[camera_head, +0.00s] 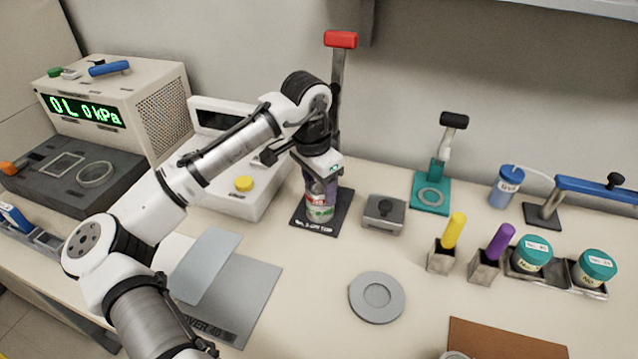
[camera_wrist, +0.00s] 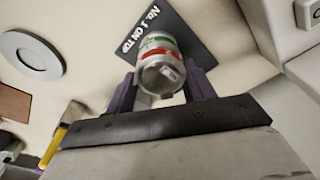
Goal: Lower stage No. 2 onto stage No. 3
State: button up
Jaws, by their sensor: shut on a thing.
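A silver cylindrical stack with green and red bands (camera_head: 319,211) stands over the dark mat (camera_head: 299,218), which is lettered "No. 1 ON TOP". My gripper (camera_head: 321,184) reaches it from above and is shut around its upper part. In the wrist view, the purple fingers of my gripper (camera_wrist: 160,80) lie on either side of the banded metal cylinder (camera_wrist: 158,46), whose near end shows. I cannot make out stage numbers, where stage No. 2 meets stage No. 3, or any gap between them.
A white device with a yellow button (camera_head: 244,184) stands left of the mat. A small grey block (camera_head: 384,212) lies close on its right. A grey disc (camera_head: 377,297) lies in front. A tall red-topped post (camera_head: 340,40) rises behind the gripper. Teal-lidded jars (camera_head: 595,265) stand right.

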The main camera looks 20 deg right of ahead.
jog(key=shift+f, duration=0.25)
jog(key=o, duration=1.1)
jog(key=shift+o, duration=0.2)
